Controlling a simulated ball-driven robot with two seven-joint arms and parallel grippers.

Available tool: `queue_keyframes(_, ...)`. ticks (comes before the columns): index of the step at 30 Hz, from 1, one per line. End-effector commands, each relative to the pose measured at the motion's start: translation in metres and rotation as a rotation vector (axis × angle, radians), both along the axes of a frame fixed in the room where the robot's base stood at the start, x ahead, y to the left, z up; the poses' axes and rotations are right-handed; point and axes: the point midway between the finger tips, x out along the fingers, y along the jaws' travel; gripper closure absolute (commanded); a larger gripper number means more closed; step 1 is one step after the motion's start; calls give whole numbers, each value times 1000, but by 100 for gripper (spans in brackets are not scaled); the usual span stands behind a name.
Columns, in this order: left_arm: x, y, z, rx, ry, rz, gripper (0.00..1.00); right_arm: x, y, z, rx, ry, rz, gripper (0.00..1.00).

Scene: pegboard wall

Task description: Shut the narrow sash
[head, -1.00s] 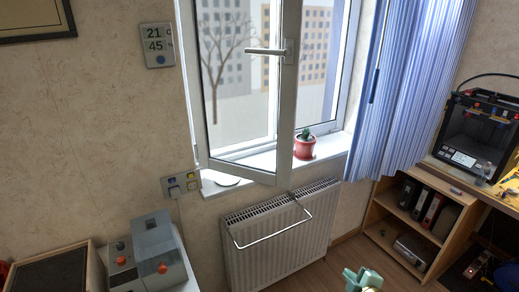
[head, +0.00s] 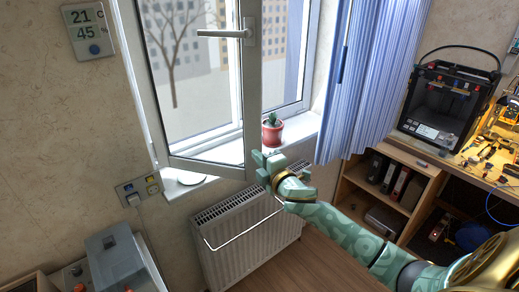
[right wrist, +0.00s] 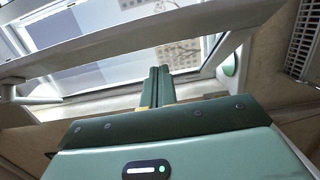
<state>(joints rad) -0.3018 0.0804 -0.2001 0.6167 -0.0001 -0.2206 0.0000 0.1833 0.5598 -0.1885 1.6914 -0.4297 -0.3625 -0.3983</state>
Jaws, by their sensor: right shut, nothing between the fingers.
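The narrow sash (head: 251,100) is a white-framed glazed window panel, standing ajar into the room from its left side. Its lever handle (head: 225,33) points left, level. My right gripper (head: 264,160) is shut and empty, close to the lower right corner of the sash; the head view does not show clearly whether it touches. In the right wrist view the shut fingers (right wrist: 162,86) point towards the window, with the pale sash bar (right wrist: 150,38) crossing above their tips. My left gripper is in neither view.
A red potted cactus (head: 272,130) stands on the sill just right of the sash edge. A radiator (head: 250,245) with a wire rail (head: 245,234) is below. A blue curtain (head: 360,80) hangs right. A shelf (head: 350,190) and a 3D printer (head: 445,100) stand further right.

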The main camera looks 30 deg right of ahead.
Motion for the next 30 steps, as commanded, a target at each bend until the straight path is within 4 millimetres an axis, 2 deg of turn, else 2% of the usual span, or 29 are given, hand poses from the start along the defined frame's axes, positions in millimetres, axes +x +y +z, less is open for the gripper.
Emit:
queue_keyframes(2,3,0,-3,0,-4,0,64,16,-1,0,0,-1,-1,100)
queue_keyframes(9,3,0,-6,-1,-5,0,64,35,-26,-1,-1,1,-1,100)
queue_keyframes(30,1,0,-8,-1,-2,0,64,40,-34,-1,0,1,-1,100)
